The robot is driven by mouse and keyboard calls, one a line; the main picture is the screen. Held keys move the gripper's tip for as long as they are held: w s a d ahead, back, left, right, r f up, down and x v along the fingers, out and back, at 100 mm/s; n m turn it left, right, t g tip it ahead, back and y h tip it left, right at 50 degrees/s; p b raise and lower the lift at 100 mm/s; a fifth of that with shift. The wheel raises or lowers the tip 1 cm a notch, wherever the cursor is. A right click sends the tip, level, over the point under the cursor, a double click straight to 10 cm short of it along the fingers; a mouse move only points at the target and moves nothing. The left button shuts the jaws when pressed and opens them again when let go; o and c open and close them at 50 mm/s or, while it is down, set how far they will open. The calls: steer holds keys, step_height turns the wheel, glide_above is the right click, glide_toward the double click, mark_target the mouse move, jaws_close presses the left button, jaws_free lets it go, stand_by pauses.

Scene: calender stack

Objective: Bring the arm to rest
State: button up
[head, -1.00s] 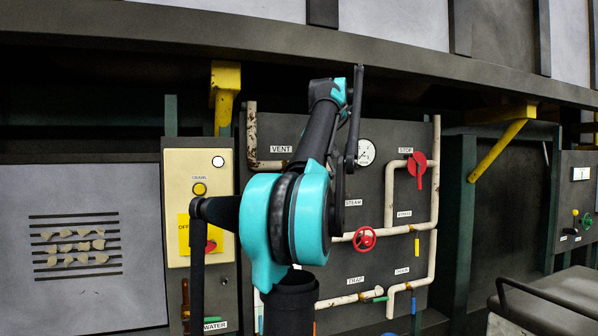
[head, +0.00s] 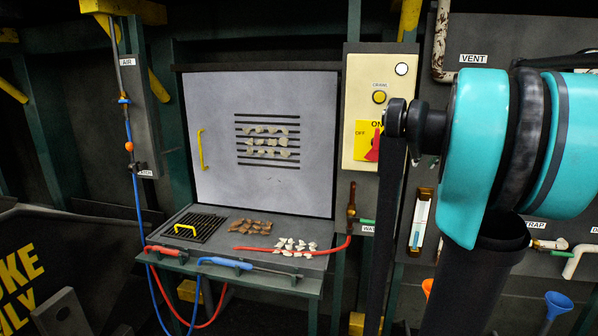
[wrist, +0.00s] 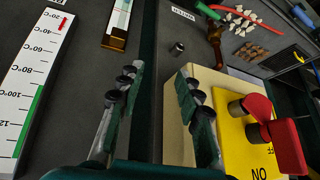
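My arm stands at the right of the head view, with its large teal joint (head: 478,150) in front of the wall panels. My gripper is outside the head view. In the wrist view my gripper (wrist: 158,95) has its two fingers well apart, with nothing between them. Behind the fingers are a dark panel and the side of a cream switch box (wrist: 225,88). A red rotary handle (wrist: 288,147) on a yellow plate is just right of the right finger. I cannot tell whether they touch.
The cream box (head: 368,95) is left of my arm, its red handle (head: 374,147) partly showing. A bench (head: 205,268) holds a grate, brown and white pieces, and red and blue hose tools. A thermometer scale (wrist: 35,85) is at left in the wrist view.

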steer(key=s+a+f+g, duration=0.1)
steer(key=s+a+f, duration=0.45)
steer(key=f, duration=0.35)
steer(key=s+a+f, duration=0.4)
steer(key=a+f, duration=0.2)
steer(key=f, duration=0.3)
steer(key=s+a+f+g, duration=0.1)
steer(key=s+a+f, duration=0.4)
steer(key=f, duration=0.4)
steer(key=s+a+f+h, duration=0.1)
steer(key=s+a+f, duration=0.2)
steer(key=s+f, duration=0.5)
steer(key=shift+s+f, duration=0.2)
steer(key=shift+s, duration=1)
